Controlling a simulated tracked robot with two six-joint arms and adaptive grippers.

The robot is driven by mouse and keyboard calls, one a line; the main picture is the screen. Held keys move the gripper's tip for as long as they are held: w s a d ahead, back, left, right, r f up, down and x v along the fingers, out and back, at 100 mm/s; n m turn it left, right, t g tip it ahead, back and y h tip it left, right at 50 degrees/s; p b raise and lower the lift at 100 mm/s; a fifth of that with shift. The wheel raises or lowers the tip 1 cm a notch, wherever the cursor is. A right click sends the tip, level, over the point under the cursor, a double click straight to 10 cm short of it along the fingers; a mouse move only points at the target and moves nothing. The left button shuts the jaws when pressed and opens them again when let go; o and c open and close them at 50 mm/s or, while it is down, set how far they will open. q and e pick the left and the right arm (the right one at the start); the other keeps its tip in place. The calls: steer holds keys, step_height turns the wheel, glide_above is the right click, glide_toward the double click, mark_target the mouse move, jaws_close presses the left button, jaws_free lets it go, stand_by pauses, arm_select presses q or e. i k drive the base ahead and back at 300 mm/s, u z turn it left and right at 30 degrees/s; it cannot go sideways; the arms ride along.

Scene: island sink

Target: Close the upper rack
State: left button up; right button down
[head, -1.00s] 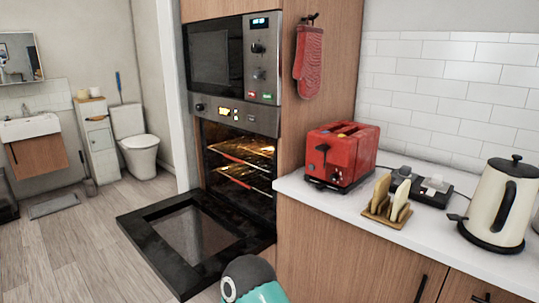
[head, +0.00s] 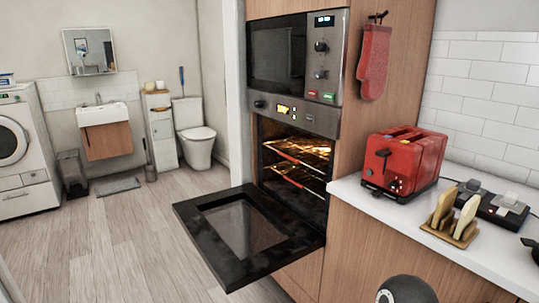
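The oven (head: 291,170) is built into a wooden cabinet, and its inside is lit. Its black door (head: 250,232) is folded down and open. The upper rack (head: 301,152) is a wire shelf with a red front edge inside the oven. A lower rack (head: 296,182) with a similar red edge sits below it. How far either rack stands out is hard to tell. Neither gripper is in view; only a dark rounded part of my arm shows at the bottom edge.
A red toaster (head: 402,161) and a toast holder (head: 453,217) stand on the white counter (head: 375,205) at right. A red mitt (head: 374,62) hangs on the cabinet side. The wooden floor (head: 105,240) left of the oven door is clear.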

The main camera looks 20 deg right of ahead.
mark_target(288, 157)
steer(key=z, duration=0.1)
steer(key=i, duration=1)
steer(key=u, duration=0.1)
